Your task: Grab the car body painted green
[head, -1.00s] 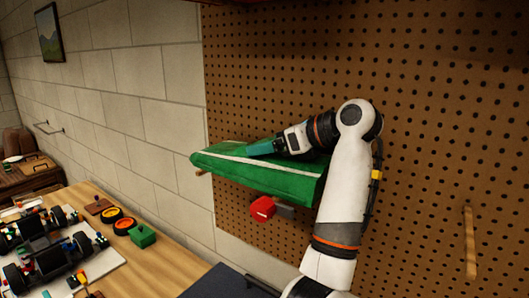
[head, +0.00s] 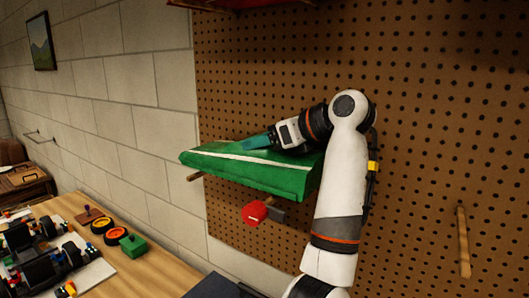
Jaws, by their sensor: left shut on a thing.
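The green car body (head: 245,172) with a white stripe is in the middle of the head view, in front of the brown pegboard. It lies roughly level, its narrow end pointing left. My left gripper (head: 258,142) is shut on its upper edge from above; the exact contact is hard to see. The tip of a wooden peg (head: 195,177) shows just below the body's left end. Whether the body still touches the pegs is hidden. My right gripper is not in view.
A red object (head: 255,212) is on the pegboard (head: 420,120) just below the body. A bare wooden peg (head: 463,242) sticks out at the right. A wooden table (head: 165,272) at lower left holds car chassis (head: 45,250), orange-rimmed wheels (head: 108,230) and a green block (head: 133,245).

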